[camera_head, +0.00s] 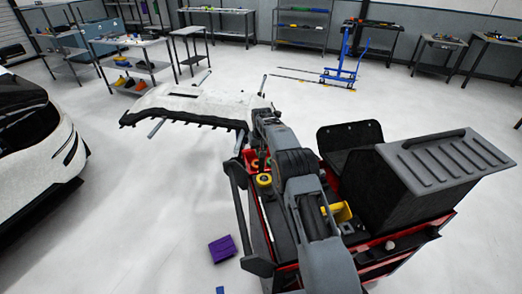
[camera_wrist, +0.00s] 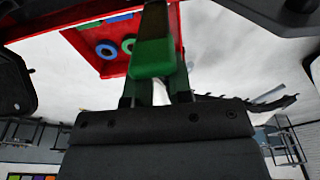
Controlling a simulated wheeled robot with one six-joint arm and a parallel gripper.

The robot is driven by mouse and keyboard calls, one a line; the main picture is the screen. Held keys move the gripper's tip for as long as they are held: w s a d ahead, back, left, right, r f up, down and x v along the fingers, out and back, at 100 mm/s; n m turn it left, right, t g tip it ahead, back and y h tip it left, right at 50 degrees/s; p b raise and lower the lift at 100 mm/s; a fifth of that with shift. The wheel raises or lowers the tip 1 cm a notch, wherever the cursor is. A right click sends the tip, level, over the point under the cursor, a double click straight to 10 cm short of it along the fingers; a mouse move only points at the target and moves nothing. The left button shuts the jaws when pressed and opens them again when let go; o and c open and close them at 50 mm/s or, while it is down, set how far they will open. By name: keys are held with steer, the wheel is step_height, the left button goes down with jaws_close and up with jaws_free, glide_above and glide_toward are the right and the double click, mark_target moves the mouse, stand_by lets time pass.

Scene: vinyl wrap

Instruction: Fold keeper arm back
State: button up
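A white panel with a jagged black lower edge (camera_head: 190,102) is held up left of centre in the head view. Several grey bars stick out around it, such as one at its front (camera_head: 157,127); I cannot tell which is the keeper arm. The black jagged edge also shows in the wrist view (camera_wrist: 250,103). My gripper (camera_wrist: 155,92) shows as two dark green uprights, with a green and brown block (camera_wrist: 153,50) across or beyond them. I cannot tell whether they grip it. In the head view my arm hides the gripper's tip.
A red cart (camera_head: 262,222) with tape rolls stands right beside my arm. A white car (camera_head: 40,150) is at the left. A purple box (camera_head: 222,248) lies on the floor. A blue lift (camera_head: 342,68) and shelves stand farther back. Floor left of the cart is mostly clear.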

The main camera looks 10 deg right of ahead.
steer(key=o, duration=0.7)
steer(key=shift+r, duration=0.1)
step_height(320, 180, up, 14)
steer(key=s+b, duration=0.1)
steer(key=shift+s+f, duration=0.2)
steer(key=shift+s, duration=0.2)
